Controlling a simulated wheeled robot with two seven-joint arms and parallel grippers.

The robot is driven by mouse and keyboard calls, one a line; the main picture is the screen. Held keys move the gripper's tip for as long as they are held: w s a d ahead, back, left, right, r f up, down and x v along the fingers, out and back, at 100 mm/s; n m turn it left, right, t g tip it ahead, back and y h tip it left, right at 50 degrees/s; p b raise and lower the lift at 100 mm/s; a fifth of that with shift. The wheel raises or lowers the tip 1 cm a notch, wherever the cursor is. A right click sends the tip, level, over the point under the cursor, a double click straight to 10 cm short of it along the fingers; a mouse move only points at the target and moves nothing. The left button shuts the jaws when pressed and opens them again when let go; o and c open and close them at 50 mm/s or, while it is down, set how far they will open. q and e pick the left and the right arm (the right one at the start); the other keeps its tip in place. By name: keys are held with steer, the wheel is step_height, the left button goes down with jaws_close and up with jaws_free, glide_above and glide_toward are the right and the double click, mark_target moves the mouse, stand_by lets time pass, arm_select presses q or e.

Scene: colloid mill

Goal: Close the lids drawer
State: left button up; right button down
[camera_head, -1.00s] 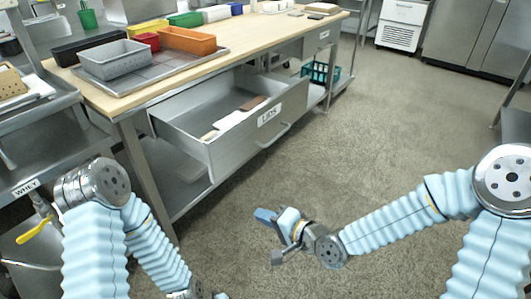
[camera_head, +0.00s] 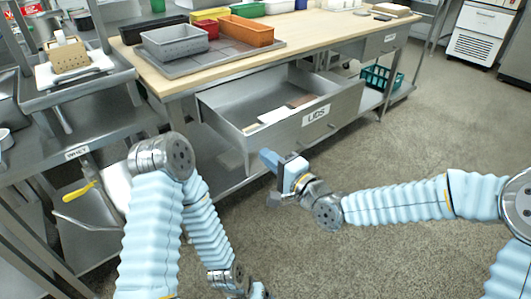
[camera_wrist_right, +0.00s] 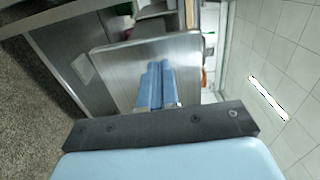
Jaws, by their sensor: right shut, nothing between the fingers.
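The lids drawer (camera_head: 290,134) is a grey metal drawer under the wooden-topped table, pulled well out, with a white "LIDS" label on its front and several flat pieces inside. My right gripper (camera_head: 266,157) is just in front of the drawer's front, near its left end, with its blue fingers together and nothing between them. In the right wrist view the shut fingers (camera_wrist_right: 156,84) point at a metal panel (camera_wrist_right: 112,65) with a pale label, likely the drawer front; I cannot tell whether they touch it. My left arm comes in at the lower left; its gripper is not clearly visible.
The table (camera_head: 300,38) carries a grey tub (camera_head: 175,42), an orange bin (camera_head: 246,31) and other coloured bins. A green crate (camera_head: 381,78) sits on the lower shelf at right. A metal rack stands at left. The floor (camera_head: 425,130) at right is open.

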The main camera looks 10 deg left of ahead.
steer(key=shift+x, duration=0.8)
arm_select(q)
steer(key=shift+r, duration=0.15)
arm_select(e)
steer(key=shift+w+a, duration=0.1)
steer(key=shift+a, duration=0.05)
